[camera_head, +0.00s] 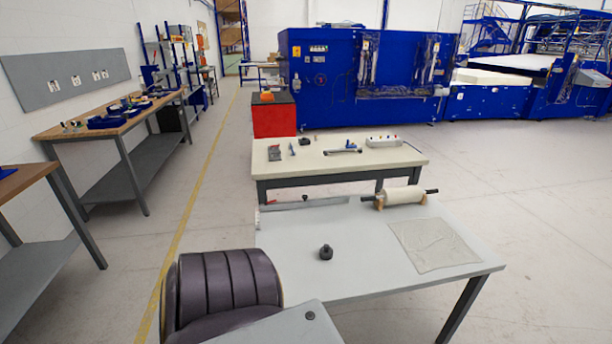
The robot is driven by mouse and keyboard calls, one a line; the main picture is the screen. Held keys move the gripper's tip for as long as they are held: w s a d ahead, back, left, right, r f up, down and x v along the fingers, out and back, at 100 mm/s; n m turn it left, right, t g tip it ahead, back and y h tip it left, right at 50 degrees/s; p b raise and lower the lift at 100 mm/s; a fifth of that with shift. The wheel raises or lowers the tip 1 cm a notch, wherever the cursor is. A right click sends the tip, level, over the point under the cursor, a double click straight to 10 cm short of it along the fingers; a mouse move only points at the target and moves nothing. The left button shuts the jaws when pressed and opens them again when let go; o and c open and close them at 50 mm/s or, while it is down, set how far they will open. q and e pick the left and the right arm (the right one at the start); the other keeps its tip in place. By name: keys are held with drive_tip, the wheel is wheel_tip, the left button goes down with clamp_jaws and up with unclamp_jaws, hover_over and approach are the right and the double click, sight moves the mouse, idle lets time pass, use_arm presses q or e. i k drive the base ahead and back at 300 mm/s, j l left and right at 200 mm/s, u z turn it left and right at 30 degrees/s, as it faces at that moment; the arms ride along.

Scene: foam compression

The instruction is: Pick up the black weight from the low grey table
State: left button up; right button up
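A small black weight (326,252) with a knob-like top stands upright on the light grey table (370,270), left of the table's middle. Nothing touches it, and the surface around it is bare. Neither of my grippers shows in the head view, so their state and their distance from the weight are not visible.
A roller (404,197) and a thin sheet (434,244) lie on the grey table's right half. A grey bar (305,203) lies along its back edge. A dark padded seat (225,280) and a grey panel (285,328) stand in front. A cream-topped table (340,163) with tools stands behind.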

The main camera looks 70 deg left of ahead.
sight(326, 252)
drive_tip(key=u, duration=1.95)
